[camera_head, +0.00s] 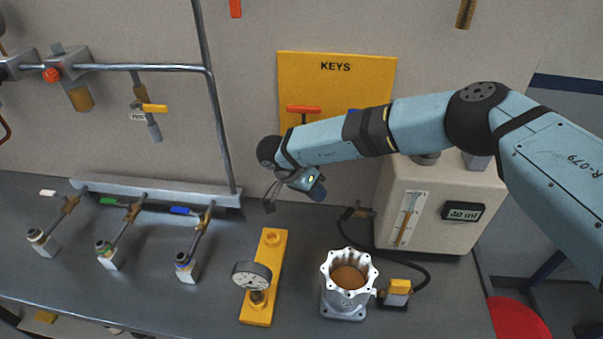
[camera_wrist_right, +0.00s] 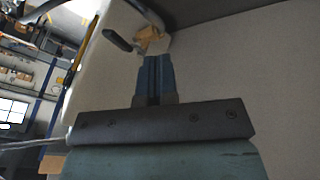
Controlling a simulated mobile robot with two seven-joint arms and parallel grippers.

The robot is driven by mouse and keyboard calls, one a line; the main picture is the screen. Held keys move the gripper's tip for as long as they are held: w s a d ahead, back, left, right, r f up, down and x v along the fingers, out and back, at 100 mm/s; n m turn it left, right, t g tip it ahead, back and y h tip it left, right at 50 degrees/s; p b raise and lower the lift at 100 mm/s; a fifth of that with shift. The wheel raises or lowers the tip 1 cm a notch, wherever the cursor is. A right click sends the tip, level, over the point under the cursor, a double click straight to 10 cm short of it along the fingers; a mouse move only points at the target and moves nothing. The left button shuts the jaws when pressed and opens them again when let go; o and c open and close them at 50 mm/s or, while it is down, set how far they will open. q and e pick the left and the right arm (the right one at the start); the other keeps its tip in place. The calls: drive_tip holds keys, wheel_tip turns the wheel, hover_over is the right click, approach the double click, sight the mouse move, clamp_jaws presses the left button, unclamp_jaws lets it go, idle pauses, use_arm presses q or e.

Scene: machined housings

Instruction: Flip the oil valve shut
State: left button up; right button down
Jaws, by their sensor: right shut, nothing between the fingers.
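A small brass valve (camera_head: 364,211) with a dark lever (camera_head: 347,213) sits at the lower left of the beige cabinet, where a black hose begins; I take it for the oil valve. In the right wrist view, the brass body (camera_wrist_right: 152,42) is just beyond my fingertips, with the dark lever (camera_wrist_right: 118,39) off to its left. My right gripper (camera_head: 318,192) is shut and empty, left of and slightly above the valve, apart from it. Its blue fingers (camera_wrist_right: 154,72) lie together in the wrist view. My left gripper is in neither view.
The beige cabinet (camera_head: 440,205) has an amber sight glass (camera_head: 408,218) and a display. A metal housing (camera_head: 345,300) with brown contents stands in front. A gauge on a yellow bar (camera_head: 270,265) stands left of it. Several colored-handled valves line the bench's left.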

sight(352, 211)
use_arm(q)
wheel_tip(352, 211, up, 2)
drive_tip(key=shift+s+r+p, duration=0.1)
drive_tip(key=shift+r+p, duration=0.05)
drive_tip(key=shift+p, duration=0.9)
use_arm(e)
drive_tip(key=s+d, duration=0.1)
drive_tip(key=d+f, duration=0.1)
drive_tip(key=d, duration=0.1)
drive_tip(key=s+d+f, duration=0.1)
drive_tip(key=shift+s+d, duration=0.25)
drive_tip(key=shift+s, duration=0.05)
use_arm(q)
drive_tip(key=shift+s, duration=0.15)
use_arm(e)
drive_tip(key=shift+s+r, duration=0.1)
